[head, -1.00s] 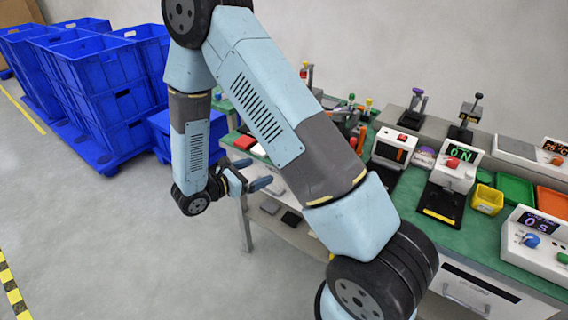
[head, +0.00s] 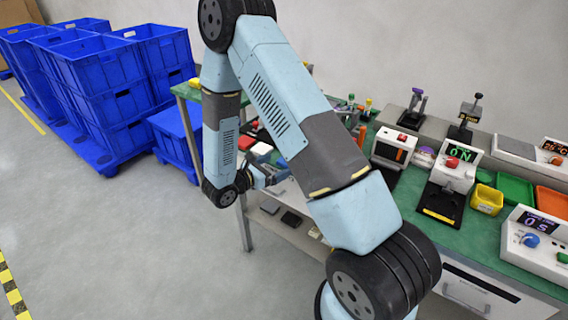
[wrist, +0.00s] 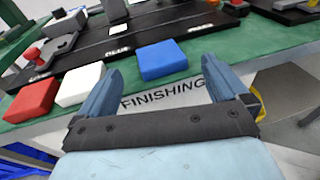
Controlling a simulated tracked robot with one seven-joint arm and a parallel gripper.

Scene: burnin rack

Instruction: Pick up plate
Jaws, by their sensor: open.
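I cannot tell for sure which thing is the plate. In the wrist view a red block (wrist: 31,99), a white block (wrist: 81,84) and a blue block (wrist: 162,60) lie in a row along the front edge of the green bench top (wrist: 205,65). My gripper (wrist: 160,70) is open and empty, its fingers pointing at the bench edge. The blue block appears between the fingertips, apparently beyond them; no contact is visible. In the head view my gripper (head: 272,168) is at the bench's front side, partly behind my arm.
A black fixture board (wrist: 150,38) lies behind the blocks. The bench front reads FINISHING. Below, a lower shelf (head: 300,228) holds dark flat items. Blue crates (head: 110,85) stand at the left. Switch boxes and bins (head: 487,200) crowd the bench's right.

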